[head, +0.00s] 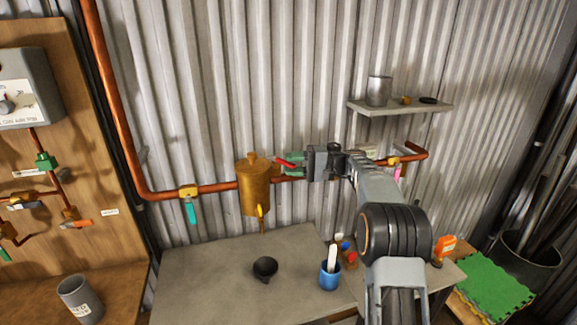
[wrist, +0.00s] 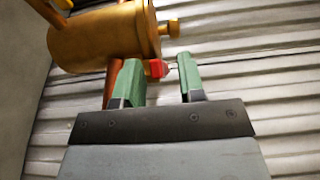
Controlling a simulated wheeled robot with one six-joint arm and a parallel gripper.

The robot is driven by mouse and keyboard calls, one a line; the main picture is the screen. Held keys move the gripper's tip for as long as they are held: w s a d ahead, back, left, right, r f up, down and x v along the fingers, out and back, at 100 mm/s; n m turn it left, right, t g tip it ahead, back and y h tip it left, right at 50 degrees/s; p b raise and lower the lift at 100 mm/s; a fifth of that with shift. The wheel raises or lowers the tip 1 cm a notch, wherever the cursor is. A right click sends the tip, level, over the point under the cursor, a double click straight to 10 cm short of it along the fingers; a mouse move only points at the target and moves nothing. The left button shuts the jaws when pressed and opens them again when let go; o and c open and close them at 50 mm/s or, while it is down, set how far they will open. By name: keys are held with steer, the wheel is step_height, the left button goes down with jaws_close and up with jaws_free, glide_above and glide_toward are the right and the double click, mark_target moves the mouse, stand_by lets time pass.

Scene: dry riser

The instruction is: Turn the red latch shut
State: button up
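The red latch (head: 284,162) is a small red lever on the copper pipe, just right of the brass tank (head: 253,185). In the wrist view the red latch (wrist: 156,69) shows between the two green fingers, nearer the left one. My gripper (head: 290,165) is open, with its fingers around the latch's place; it also shows in the wrist view (wrist: 158,64). A gap remains between the latch and the right finger. Contact with the left finger cannot be told. My gripper and arm hide part of the pipe behind.
A teal-handled valve (head: 191,208) is left of the tank and a pink-handled valve (head: 397,168) is to the right. A shelf (head: 400,108) hangs above. The table below holds a dark bowl (head: 265,267) and a blue cup (head: 329,278); its left part is clear.

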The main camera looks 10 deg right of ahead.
steer(key=s+d+b, duration=0.1)
steer(key=d, duration=1.1)
steer(key=shift+s, duration=0.3)
steer(key=shift+d, duration=0.1)
steer(key=shift+c, duration=0.5)
